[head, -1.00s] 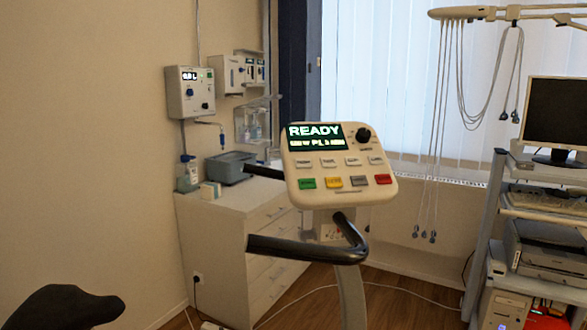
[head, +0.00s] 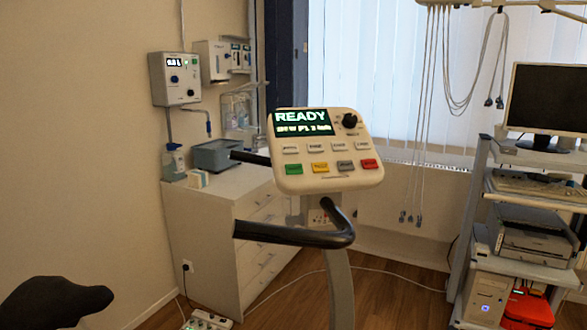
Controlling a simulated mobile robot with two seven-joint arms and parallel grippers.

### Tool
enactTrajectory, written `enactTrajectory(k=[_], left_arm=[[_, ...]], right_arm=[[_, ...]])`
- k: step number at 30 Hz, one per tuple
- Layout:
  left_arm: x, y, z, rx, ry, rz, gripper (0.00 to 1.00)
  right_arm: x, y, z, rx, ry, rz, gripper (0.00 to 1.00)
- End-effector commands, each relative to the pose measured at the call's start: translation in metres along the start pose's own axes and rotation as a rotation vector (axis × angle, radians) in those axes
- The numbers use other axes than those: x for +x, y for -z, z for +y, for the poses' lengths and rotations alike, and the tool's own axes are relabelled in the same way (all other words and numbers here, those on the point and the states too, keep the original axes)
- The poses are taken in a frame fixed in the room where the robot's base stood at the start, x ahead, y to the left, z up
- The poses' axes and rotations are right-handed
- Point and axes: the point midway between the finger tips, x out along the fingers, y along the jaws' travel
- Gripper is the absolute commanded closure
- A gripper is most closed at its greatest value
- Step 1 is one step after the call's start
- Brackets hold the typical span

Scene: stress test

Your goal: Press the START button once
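The cream control console (head: 318,187) of an exercise bike stands upright near the middle of the head view, tilted slightly. Its dark screen (head: 302,122) reads READY with a smaller line below. A black knob (head: 349,120) sits right of the screen. Below is a row of small white buttons. The bottom row has a green button (head: 293,169), a yellow button (head: 319,167), a grey button (head: 345,165) and a red button (head: 369,164). The button labels are too small to read, so I cannot tell which says START. Neither of my grippers shows.
The black handlebar (head: 300,236) curves in front of and below the console. The bike's dark saddle (head: 55,300) is at lower left. A white drawer cabinet (head: 228,207) stands behind at left. A trolley with a monitor (head: 547,100) and printer stands at right. Cables cross the wooden floor.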

Motion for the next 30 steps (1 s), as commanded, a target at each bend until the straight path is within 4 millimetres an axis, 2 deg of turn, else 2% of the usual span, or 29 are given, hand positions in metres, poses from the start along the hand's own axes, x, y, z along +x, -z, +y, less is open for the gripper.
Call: enactTrajectory(k=[2,14,30], left_arm=[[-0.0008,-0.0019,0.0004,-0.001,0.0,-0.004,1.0],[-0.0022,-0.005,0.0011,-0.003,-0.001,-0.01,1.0],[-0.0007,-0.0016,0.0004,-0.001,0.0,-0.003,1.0]], right_arm=[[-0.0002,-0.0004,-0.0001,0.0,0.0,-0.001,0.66],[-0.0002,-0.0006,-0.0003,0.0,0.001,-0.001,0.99],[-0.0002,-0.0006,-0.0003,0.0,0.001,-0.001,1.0]])
